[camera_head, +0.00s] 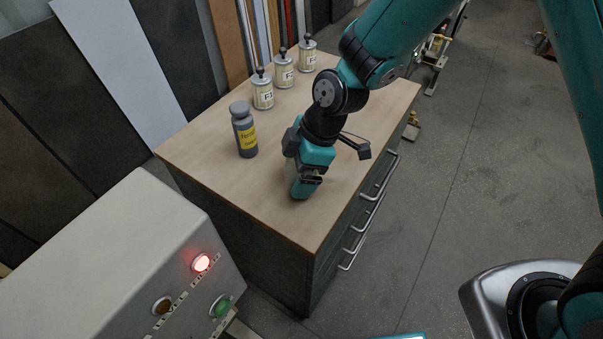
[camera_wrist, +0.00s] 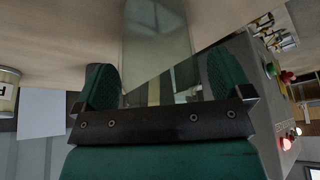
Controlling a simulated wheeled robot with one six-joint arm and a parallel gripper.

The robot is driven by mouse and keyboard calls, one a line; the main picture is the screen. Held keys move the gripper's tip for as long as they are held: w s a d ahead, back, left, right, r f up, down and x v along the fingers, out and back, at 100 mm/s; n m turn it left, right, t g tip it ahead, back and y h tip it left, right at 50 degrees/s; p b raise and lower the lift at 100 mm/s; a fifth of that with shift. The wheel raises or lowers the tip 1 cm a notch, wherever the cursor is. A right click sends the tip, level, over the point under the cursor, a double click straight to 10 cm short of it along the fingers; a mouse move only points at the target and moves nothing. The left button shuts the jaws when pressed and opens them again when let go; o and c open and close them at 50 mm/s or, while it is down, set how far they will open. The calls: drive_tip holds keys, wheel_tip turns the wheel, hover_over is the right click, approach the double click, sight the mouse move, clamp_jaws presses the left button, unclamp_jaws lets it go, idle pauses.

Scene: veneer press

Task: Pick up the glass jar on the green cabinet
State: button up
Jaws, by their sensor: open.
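The green cabinet (camera_head: 245,235) has a light wooden top and drawers with metal handles on its right side. In the wrist view a clear, see-through glass body (camera_wrist: 157,45), which looks like the glass jar, stands at the gap between my two green fingers. In the head view my gripper (camera_head: 300,186) is low over the cabinet top, near its front right part, and hides most or all of the jar. My gripper also shows in the wrist view (camera_wrist: 164,82), its fingers open on either side of the glass. I cannot tell whether either finger touches it.
A grey jar with a yellow label (camera_head: 246,130) stands left of my gripper. Three cream tins (camera_head: 284,72) with black knobs stand in a row at the back. A grey control box (camera_head: 120,265) with a lit red lamp (camera_head: 201,262) is at front left.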

drive_tip(key=c, duration=1.1)
drive_tip(key=shift+r, duration=0.1)
